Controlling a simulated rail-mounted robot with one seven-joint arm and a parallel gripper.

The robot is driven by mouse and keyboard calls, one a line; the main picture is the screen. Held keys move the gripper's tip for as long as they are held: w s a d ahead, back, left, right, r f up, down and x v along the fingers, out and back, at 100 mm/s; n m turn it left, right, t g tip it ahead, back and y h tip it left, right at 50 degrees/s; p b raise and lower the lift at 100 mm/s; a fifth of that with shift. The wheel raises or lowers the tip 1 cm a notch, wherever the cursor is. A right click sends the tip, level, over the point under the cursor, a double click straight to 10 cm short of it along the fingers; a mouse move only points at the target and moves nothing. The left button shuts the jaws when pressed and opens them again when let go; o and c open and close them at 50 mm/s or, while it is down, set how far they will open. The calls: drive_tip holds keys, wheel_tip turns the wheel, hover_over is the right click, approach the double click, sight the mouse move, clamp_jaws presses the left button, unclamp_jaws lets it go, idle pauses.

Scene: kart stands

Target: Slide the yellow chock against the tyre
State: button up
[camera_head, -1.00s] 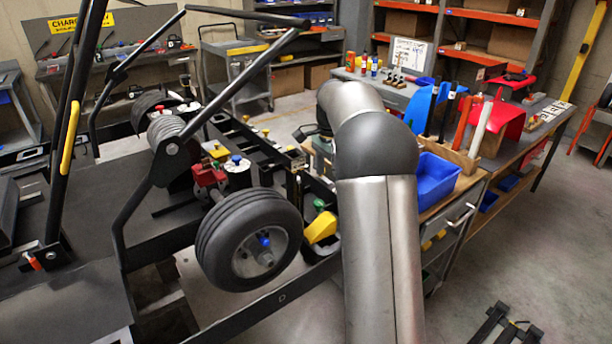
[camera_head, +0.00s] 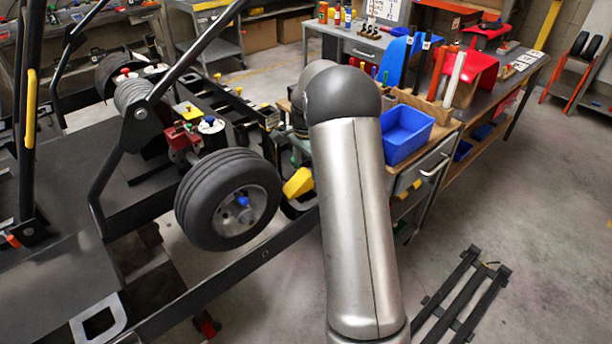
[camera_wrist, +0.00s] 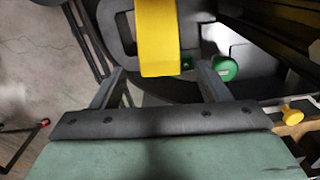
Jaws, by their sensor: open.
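The yellow chock (camera_head: 298,183) is just right of the black tyre (camera_head: 229,200) in the head view, beside the kart frame. A narrow gap appears between chock and tyre; whether they touch lower down I cannot tell. In the wrist view the chock (camera_wrist: 157,38) is a yellow block at the top middle. My gripper (camera_wrist: 161,68) is open, with one finger on each side of the chock's near end and visible gaps at both sides. In the head view my arm hides the gripper.
The kart frame's dark rail (camera_head: 235,280) runs below the tyre. A workbench with a blue bin (camera_head: 407,133) stands right of my arm. A black stand (camera_head: 468,295) lies on the floor at lower right. In the wrist view a green knob (camera_wrist: 225,68) is near the right finger.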

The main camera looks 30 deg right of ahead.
sight(306, 172)
drive_tip(key=shift+f+p, duration=0.35)
drive_tip(key=shift+f, duration=2.45)
drive_tip(key=c, duration=1)
drive_tip(key=o, duration=1)
drive_tip(key=shift+r, duration=0.15)
wheel_tip(306, 172, up, 17)
drive_tip(key=b, duration=0.2)
drive_tip(key=shift+r, duration=0.1)
